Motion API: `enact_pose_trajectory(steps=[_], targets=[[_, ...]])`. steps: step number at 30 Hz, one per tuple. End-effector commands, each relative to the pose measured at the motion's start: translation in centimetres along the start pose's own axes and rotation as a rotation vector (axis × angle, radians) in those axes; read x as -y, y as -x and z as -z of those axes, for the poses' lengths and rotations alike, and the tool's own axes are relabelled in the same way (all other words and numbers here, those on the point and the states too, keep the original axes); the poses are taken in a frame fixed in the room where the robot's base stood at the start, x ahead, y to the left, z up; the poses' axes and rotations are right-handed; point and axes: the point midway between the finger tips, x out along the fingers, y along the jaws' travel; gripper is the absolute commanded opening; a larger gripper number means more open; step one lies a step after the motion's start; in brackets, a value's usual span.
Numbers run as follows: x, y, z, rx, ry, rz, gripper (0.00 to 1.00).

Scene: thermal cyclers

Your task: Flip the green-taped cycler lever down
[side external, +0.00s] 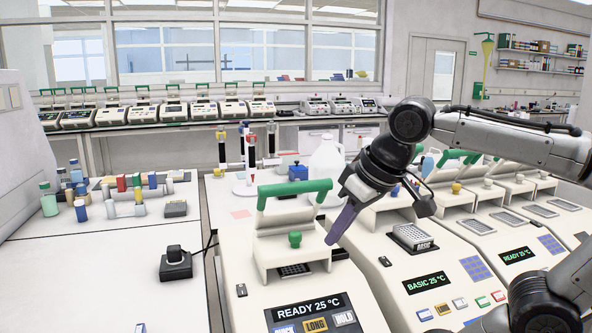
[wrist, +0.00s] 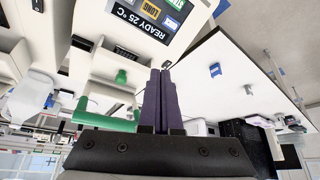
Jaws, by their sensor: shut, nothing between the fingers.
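The nearest cycler (side external: 257,290) is cream, with a READY 25 °C screen. Its lever (side external: 295,188) has a green-covered bar and stands raised at the top of the lid. A green knob (side external: 295,239) sits below it on the lid front. My gripper (side external: 331,241) is shut and empty, with its purple fingers pointing down at the right side of this lid, below the bar. I cannot tell whether they touch the lid. In the wrist view the shut fingers (wrist: 161,71) are beside the green knob (wrist: 121,76), and the green bar (wrist: 103,122) is at lower left.
A second cycler with a BASIC 25 °C screen (side external: 427,283) stands close on the right, with further cyclers beyond. A black device (side external: 176,264) with a cable and a rack of colored bottles are on the left bench. A white jug (side external: 327,160) stands behind. The front left bench is mostly clear.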

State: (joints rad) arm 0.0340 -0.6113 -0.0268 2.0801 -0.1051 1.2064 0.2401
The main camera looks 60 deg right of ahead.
Motion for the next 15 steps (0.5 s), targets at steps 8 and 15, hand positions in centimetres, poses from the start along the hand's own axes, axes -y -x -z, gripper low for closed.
enact_pose_trajectory(steps=[8, 15], targets=[[-2.1, 5.4, 8.5, -0.041, -0.178, -0.101, 0.0], [-4.6, 8.4, 15.2, -0.077, -0.33, -0.188, 0.0]])
